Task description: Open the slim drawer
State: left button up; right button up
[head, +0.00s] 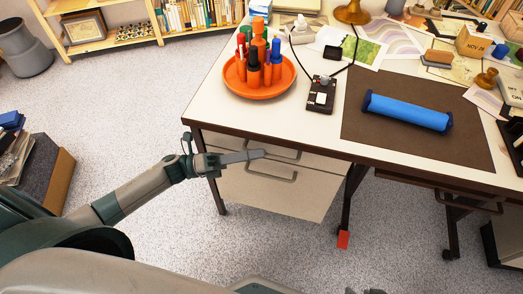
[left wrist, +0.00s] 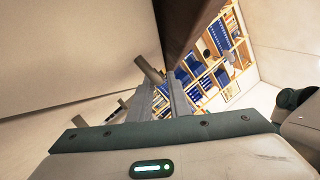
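The slim drawer (head: 313,162) is the shallow upper front under the left side of the desk. It looks shut, flush above a deeper drawer (head: 262,197). My left gripper (head: 262,153) reaches in from the left, its fingertips at the slim drawer's bar handle (head: 288,157). In the left wrist view, the two fingers (left wrist: 161,85) stand apart with a gap between them, and a grey handle end (left wrist: 149,70) shows at their tips. Whether the fingers touch it cannot be told. My right gripper is not in view.
The desk top (head: 215,98) overhangs the drawers. It holds an orange tray of bottles (head: 260,92), a small black device (head: 321,95) and a blue roll (head: 407,111) on a brown mat (head: 365,128). Another handled drawer (head: 400,180) is at right.

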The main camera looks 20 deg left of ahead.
pick_arm(q)
jog(key=shift+x, duration=0.85)
jog(key=shift+w+d+r, duration=0.1)
jog(key=shift+d, duration=0.15)
grip_shut()
